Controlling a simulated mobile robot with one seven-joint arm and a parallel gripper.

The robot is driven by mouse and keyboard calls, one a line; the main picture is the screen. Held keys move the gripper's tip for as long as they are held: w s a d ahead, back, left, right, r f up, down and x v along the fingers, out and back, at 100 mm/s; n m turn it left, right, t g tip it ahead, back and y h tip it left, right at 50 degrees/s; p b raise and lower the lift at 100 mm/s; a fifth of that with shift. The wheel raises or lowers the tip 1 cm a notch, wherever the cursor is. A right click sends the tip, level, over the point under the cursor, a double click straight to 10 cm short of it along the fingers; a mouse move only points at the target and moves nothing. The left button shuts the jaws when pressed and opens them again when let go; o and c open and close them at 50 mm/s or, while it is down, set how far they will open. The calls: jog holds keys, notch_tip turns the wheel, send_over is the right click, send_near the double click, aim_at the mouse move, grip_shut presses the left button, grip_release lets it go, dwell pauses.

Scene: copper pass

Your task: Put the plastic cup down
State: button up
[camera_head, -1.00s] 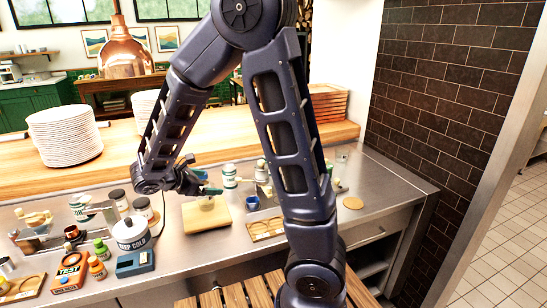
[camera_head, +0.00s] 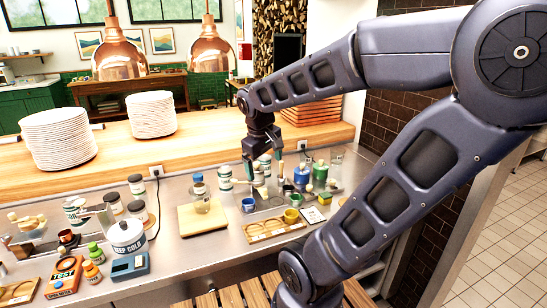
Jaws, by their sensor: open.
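A clear cup-like vessel with a blue top (camera_head: 201,197) stands upright at the back of the pale wooden board (camera_head: 205,222); it is the likeliest plastic cup, but I cannot be sure. Small coloured cups stand to its right: a dark blue one (camera_head: 248,205) and a yellow one (camera_head: 291,216). My gripper (camera_head: 262,172) is open and points down above the back of the steel counter, right of the board and the clear vessel. Its fingertips overlap pale items behind the blue cup, and I cannot tell whether they touch. I see nothing held.
A white pot (camera_head: 127,236), an orange tester (camera_head: 64,277) and a blue device (camera_head: 131,265) crowd the counter's left. Plate stacks (camera_head: 58,139) stand on the wooden shelf behind. The board's front is bare.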

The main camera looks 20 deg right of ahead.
aim_at(307, 153)
jog(key=s+r+m, duration=0.1)
jog(key=s+d+r+m+t+y, duration=0.1)
jog(key=m, duration=0.1)
jog(key=s+r+m+t, duration=0.1)
jog(key=shift+s+d+m+y, duration=0.25)
jog(key=shift+m+y, duration=0.05)
jog(key=shift+y, duration=0.1)
jog(key=shift+o, duration=0.5)
jog(key=shift+w+r, duration=0.1)
